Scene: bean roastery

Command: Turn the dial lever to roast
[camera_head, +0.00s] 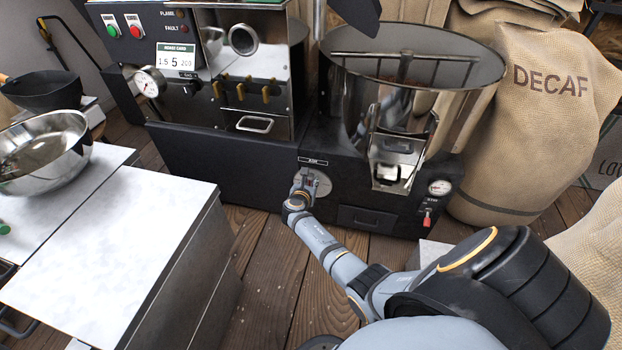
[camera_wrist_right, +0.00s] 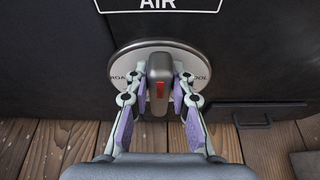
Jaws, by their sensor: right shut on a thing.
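The round metal dial (camera_wrist_right: 122,66) sits on the dark front panel under the label AIR. Its lever (camera_wrist_right: 160,66), a grey bar with a red mark, stands about upright in the right wrist view, between partly covered lettering: "ROA" at left and "OOL" at right. My right gripper (camera_wrist_right: 160,88) has its fingers on both sides of the lever and is shut on it. In the head view the dial (camera_head: 324,182) shows low on the machine, with my right gripper (camera_head: 303,184) in front of it, hiding most of the lever. My left gripper is not in view.
A white-topped cabinet (camera_head: 110,240) stands at left, with a metal bowl (camera_head: 45,150) behind it. Right of the dial are a metal chute (camera_head: 392,165), a red switch (camera_head: 427,218) and a DECAF sack (camera_head: 530,130). Wooden floor (camera_head: 275,265) lies open before the machine.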

